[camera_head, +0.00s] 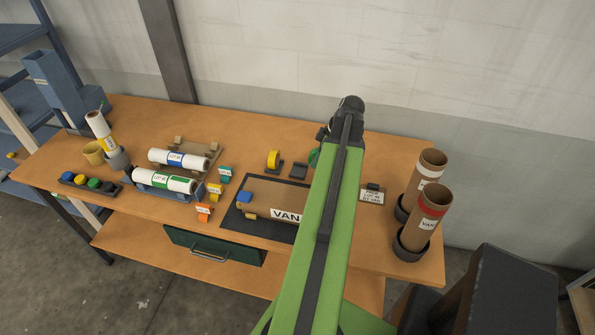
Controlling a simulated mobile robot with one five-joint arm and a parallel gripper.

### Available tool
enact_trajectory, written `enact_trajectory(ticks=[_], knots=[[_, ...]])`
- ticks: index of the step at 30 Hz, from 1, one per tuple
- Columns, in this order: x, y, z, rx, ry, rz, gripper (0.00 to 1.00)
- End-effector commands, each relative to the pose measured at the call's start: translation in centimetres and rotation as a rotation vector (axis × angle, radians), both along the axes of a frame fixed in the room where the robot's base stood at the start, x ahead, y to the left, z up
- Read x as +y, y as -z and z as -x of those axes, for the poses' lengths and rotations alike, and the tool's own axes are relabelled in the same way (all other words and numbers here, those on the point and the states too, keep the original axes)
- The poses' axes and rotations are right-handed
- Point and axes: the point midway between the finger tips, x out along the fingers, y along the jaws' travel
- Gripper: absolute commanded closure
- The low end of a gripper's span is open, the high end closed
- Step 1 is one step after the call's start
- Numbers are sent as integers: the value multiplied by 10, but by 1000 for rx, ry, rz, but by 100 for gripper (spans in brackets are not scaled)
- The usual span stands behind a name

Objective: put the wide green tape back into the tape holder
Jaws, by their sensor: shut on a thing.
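The wide green tape (313,157) shows as a green curved edge just left of my arm; the arm hides most of it. My gripper (321,135) is at the far end of the arm, over the back of the bench. Only a dark part of it shows, and its fingertips are hidden. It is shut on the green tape. The tape holder shows as dark grey stands: one (283,170) carries a yellow tape (273,159), and an empty one (299,171) is to its right, just below left of the green tape. The gap between tape and holder is hard to judge.
A dark mat (233,222) with a brown roll marked VAN (268,208) lies in front of the holder. White rolls (165,181) on cradles stand to the left. Two brown tubes (423,219) stand upright at the right. A small sign (371,196) is right of my arm.

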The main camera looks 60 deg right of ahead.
Motion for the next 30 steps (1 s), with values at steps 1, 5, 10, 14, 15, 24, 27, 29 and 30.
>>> enact_trajectory(ticks=[1, 5, 10, 14, 15, 24, 27, 29, 30], knots=[[-3, 8, -7, 0, -3, 0, 100], [-13, 32, -39, 0, -7, 1, 100], [-28, 58, -81, 0, -7, 1, 100], [-34, 68, -102, 0, -6, 0, 100], [-35, 69, -106, 0, -5, 0, 100], [-35, 83, -110, 0, -5, 0, 100], [-34, 102, -110, 0, -5, 0, 100], [-34, 111, -110, 0, -5, 0, 100], [-34, 113, -110, 0, -5, 0, 100]])
